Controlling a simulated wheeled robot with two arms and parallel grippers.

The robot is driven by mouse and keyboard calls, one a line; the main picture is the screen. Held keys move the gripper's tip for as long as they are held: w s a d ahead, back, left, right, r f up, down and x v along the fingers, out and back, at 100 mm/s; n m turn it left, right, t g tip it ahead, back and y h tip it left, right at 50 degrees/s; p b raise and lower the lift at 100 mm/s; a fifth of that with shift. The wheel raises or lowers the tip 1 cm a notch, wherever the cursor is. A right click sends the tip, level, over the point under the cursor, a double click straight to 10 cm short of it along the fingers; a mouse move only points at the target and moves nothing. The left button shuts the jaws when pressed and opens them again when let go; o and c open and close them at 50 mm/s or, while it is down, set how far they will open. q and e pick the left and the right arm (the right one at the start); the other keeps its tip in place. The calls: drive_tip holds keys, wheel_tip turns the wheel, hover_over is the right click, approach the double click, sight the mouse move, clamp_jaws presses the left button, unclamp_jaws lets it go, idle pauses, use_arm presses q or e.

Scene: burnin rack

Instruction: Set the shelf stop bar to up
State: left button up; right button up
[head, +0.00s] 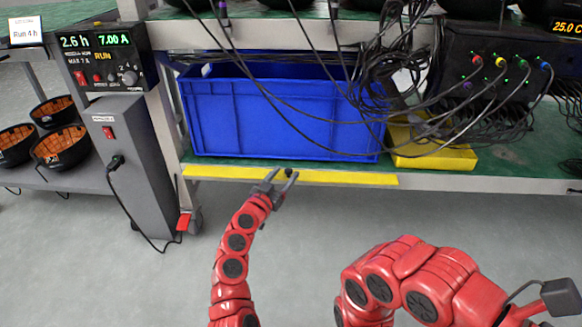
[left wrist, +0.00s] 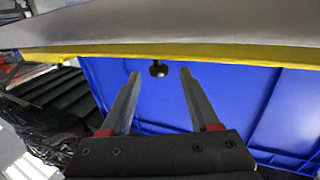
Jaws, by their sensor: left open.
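The yellow shelf stop bar (head: 335,178) runs along the front edge of the lower shelf, low in front of the blue crate (head: 285,115). A small black knob (head: 289,172) is on the bar. My left gripper (head: 283,174) is open at the knob. I cannot tell whether a finger touches the knob. My right arm shows at the lower right, but its gripper is not in view.
A yellow box (head: 432,150) and hanging black cables (head: 395,70) are right of the crate. A grey cabinet (head: 135,160) with a power cord stands at the left. A red caster pedal (head: 183,222) is near the rack's leg. The floor in front is clear.

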use_arm(q)
drive_tip(key=shift+w+d, duration=0.15)
drive_tip(key=shift+w, duration=0.15)
use_arm(e)
drive_tip(key=shift+w+d, duration=0.1)
drive_tip(key=shift+w, duration=0.15)
use_arm(q)
clamp_jaws()
drive_tip(key=shift+r, duration=0.1)
use_arm(e)
drive_tip(key=shift+w+a+r+g, duration=0.15)
drive_tip(key=shift+a+r+g, duration=0.15)
drive_tip(key=shift+r, duration=0.35)
